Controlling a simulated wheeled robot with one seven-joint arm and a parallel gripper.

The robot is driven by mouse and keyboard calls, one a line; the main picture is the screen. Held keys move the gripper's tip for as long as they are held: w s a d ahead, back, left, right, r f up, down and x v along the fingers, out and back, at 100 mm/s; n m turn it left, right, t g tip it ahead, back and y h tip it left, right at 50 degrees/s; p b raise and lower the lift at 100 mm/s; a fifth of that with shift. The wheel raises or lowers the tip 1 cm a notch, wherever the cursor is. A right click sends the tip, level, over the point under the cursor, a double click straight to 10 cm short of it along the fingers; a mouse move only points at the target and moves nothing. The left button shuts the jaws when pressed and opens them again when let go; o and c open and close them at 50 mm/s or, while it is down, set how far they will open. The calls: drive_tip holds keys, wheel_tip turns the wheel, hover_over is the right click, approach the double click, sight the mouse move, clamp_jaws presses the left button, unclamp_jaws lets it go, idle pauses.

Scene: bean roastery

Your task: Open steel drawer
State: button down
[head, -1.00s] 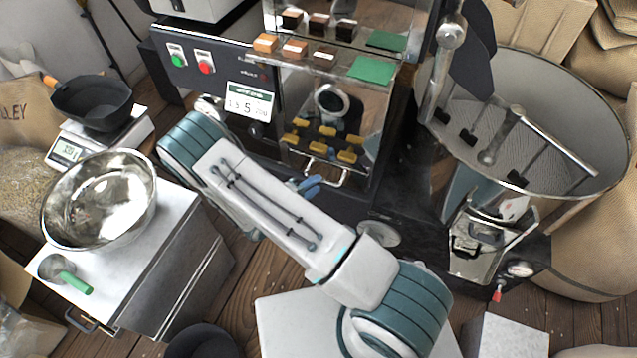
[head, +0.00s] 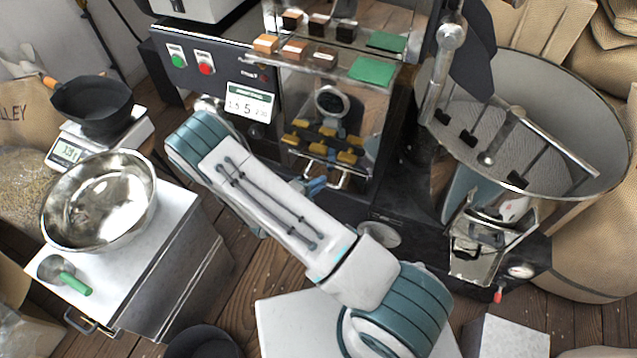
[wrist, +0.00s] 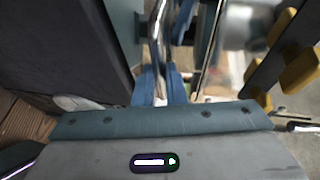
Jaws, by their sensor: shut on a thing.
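The steel drawer (head: 357,140) is in the front of the dark roasting machine, with a mirror-like face. Its bar handle (head: 343,180) shows at its lower edge. My gripper (head: 315,185) is at the handle, its blue fingers partly hidden behind my arm in the head view. In the wrist view my gripper (wrist: 165,85) is shut on the bright metal handle (wrist: 157,35), which runs up between the fingers. I cannot tell whether the drawer stands out from the machine.
Yellow-and-black knobs (head: 322,140) sit close above the handle. A steel bowl (head: 98,200) and a green-handled scoop (head: 65,275) rest on a white-topped cabinet at left. A cooling drum (head: 560,110) stands at right. Wooden floor shows between the cabinet and the machine.

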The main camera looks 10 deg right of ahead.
drive_tip(key=s+a, duration=0.7)
drive_tip(key=s, duration=0.2)
drive_tip(key=s+a+p, duration=0.1)
drive_tip(key=s+a, duration=0.5)
drive_tip(key=s, duration=0.4)
drive_tip(key=shift+a, duration=0.35)
drive_tip(key=c, duration=1.5)
unclamp_jaws()
drive_tip(key=shift+a, duration=0.1)
drive_tip(key=v, duration=1.3)
drive_tip(key=shift+s+a, duration=0.2)
drive_tip(key=shift+a, duration=0.1)
drive_tip(key=shift+r, duration=0.1)
